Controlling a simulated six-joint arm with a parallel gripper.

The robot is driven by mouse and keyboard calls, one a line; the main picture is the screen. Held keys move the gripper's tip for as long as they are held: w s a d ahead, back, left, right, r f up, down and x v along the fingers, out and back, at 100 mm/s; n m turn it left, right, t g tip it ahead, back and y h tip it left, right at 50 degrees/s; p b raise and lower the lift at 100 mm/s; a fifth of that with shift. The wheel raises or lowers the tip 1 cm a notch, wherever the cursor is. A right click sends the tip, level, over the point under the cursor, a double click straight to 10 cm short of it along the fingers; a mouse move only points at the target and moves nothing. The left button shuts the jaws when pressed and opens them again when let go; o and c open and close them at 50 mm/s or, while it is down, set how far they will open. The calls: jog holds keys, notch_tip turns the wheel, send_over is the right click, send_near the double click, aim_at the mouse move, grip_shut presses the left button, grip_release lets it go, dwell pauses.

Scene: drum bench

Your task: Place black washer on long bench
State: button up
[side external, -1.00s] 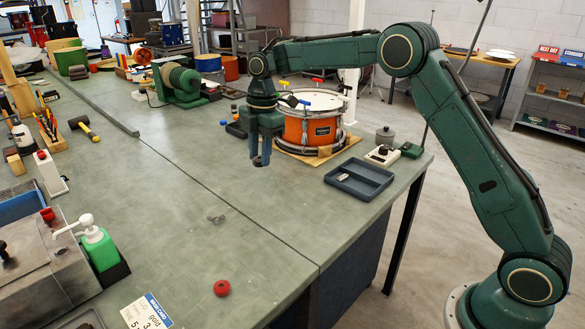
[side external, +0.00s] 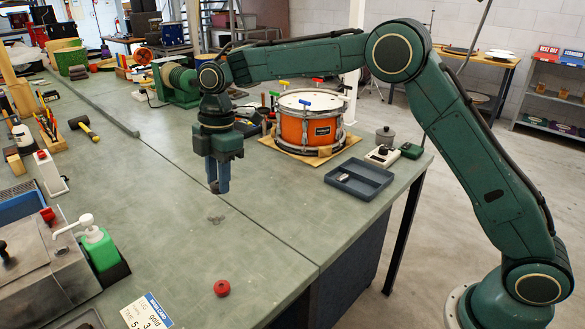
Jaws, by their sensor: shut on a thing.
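My gripper (side external: 218,189) points straight down, its two blue fingers close together, above the green-grey long bench (side external: 130,190). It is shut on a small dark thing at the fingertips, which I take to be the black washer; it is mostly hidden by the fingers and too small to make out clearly. The fingertips look to be a little above the bench top, just behind a small grey metal piece (side external: 216,219) lying there. I cannot tell the exact height.
An orange drum (side external: 310,130) stands on a wooden board to the right. A dark tray (side external: 359,180) lies near the right edge. A green pump bottle (side external: 100,247) stands front left. The middle left of the bench is clear.

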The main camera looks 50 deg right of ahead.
send_over(229, 252)
jog(key=f, duration=1.4)
jog(key=shift+d, duration=0.2)
jog(key=shift+f, duration=2.15)
jog(key=o, duration=0.9)
jog(key=shift+f, duration=0.1)
jog(key=shift+o, duration=0.2)
notch_tip(229, 252, up, 12)
jog(key=d, duration=0.1)
jog(key=shift+d, duration=0.25)
